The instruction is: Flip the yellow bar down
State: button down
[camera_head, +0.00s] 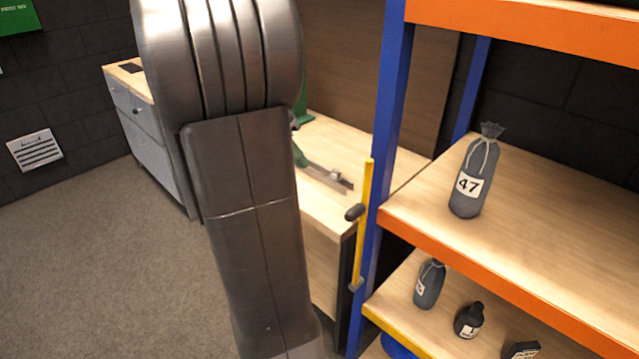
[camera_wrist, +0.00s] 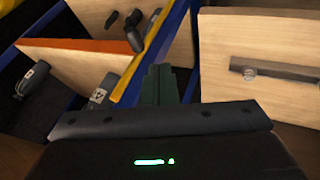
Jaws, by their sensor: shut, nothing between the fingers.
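The yellow bar (camera_head: 364,215) stands upright along the front of the blue shelf post, with a dark knob (camera_head: 354,212) sticking out to its left. In the wrist view a long yellow strip (camera_wrist: 151,49), apparently this bar, runs slanted beside a blue post, just left of my fingers. My gripper (camera_wrist: 160,80) shows there with its dark green fingers together and nothing between them. The fingertips appear close to the strip; I cannot tell whether they touch. In the head view my arm fills the middle and I cannot make out the gripper.
The shelf rack (camera_head: 484,277) with orange edges holds a bottle marked 47 (camera_head: 473,175) and smaller bottles below. A wooden workbench (camera_head: 335,205) with a grey rail tool (camera_head: 328,176) stands behind my arm. The carpet (camera_head: 110,270) at left is clear.

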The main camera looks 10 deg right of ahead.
dwell(0.3)
jog(key=s+d+r+x, duration=0.1)
jog(key=s+x, duration=0.1)
jog(key=x, duration=1)
jog(key=shift+s+p, duration=0.3)
jog(key=shift+p, duration=0.1)
jog(key=shift+d, duration=0.15)
